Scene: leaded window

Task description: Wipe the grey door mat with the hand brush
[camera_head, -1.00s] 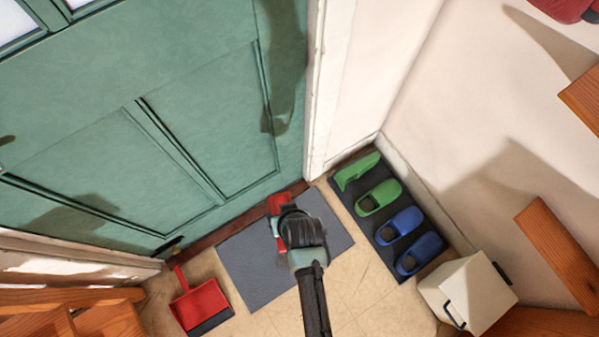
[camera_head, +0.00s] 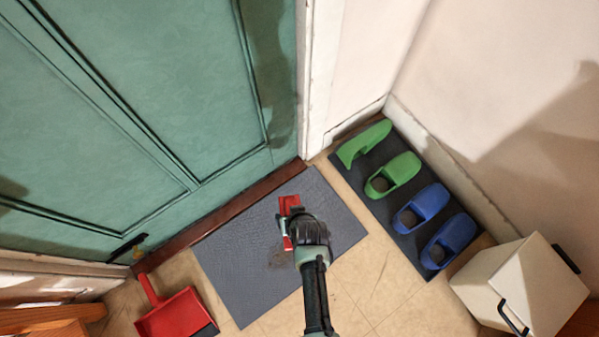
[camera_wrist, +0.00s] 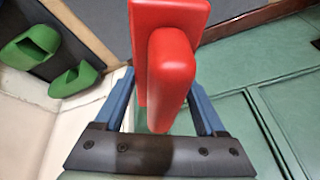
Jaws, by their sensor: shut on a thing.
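The grey door mat (camera_head: 235,265) lies on the floor in front of the green door. A faint brownish patch (camera_head: 281,260) shows on it, just left of my arm. My gripper (camera_head: 292,228) is over the middle of the mat. It is shut on the red hand brush (camera_head: 287,204), partly hidden behind the gripper. In the wrist view the brush (camera_wrist: 172,50) sits between the two blue fingers of my gripper (camera_wrist: 163,100). Its bristles are hidden, so I cannot tell whether they touch the mat.
A red dustpan (camera_head: 172,312) lies on the floor left of the mat. Green slippers (camera_head: 396,172) and blue slippers (camera_head: 427,203) stand on a dark tray (camera_head: 378,211) to the right.

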